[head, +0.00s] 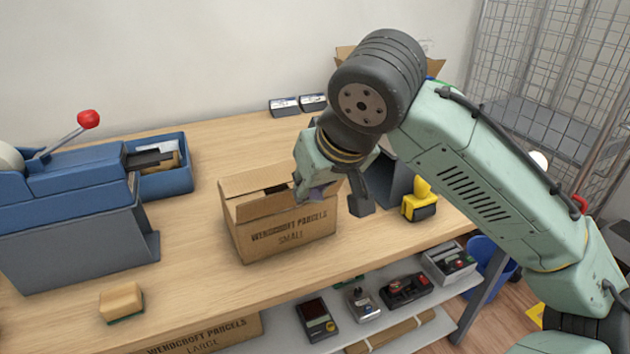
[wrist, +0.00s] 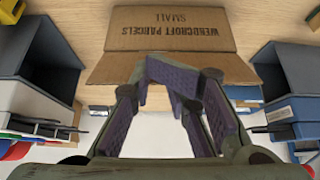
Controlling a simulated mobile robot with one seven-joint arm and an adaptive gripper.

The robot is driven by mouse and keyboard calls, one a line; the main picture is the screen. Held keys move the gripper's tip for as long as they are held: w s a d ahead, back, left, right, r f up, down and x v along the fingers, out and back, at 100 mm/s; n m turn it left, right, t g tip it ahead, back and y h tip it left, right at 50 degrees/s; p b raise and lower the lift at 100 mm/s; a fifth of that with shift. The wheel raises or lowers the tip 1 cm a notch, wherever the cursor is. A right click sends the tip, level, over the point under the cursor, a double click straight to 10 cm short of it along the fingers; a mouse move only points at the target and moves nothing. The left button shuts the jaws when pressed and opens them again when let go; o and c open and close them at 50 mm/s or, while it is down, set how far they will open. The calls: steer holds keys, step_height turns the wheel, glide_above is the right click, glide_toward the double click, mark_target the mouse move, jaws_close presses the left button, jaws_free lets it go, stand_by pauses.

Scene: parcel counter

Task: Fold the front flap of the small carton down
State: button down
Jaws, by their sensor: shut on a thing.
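The small carton (head: 290,238), brown cardboard marked WENDCROFT PARCELS SMALL, stands on the counter left of my arm in the head view. Its printed front also shows, upside down, at the top of the wrist view (wrist: 170,32). Its front flap (head: 262,206) runs along the front top edge; in the wrist view the flap (wrist: 222,68) is a strip below the print. A dark gap shows inside the carton. My gripper (head: 314,193) is at the right part of the flap, its purple-padded fingers (wrist: 172,75) shut on it. My fingers and wrist hide the carton's right top.
A blue tape dispenser (head: 70,205) with a red-knobbed lever stands left. A sponge-like block (head: 121,301) lies at the front left. A yellow-and-black item (head: 419,203) stands right of the carton. Several devices lie on the lower shelf (head: 420,335).

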steer(key=w, duration=0.2)
steer(key=w+a+p, duration=0.1)
steer(key=w, duration=0.1)
steer(key=shift+w+a, duration=0.2)
steer(key=shift+w, duration=0.05)
steer(key=w+f, duration=0.1)
steer(key=w+a+f, duration=0.1)
steer(key=w+f, duration=0.1)
steer(key=w+f+b, duration=0.1)
steer(key=shift+w+a+f, duration=0.15)
steer(key=shift+w+a, duration=0.25)
steer(key=shift+f+b, duration=0.15)
steer(key=shift+b, duration=0.15)
steer(key=shift+f+b, duration=0.7)
steer(key=shift+f, duration=0.5)
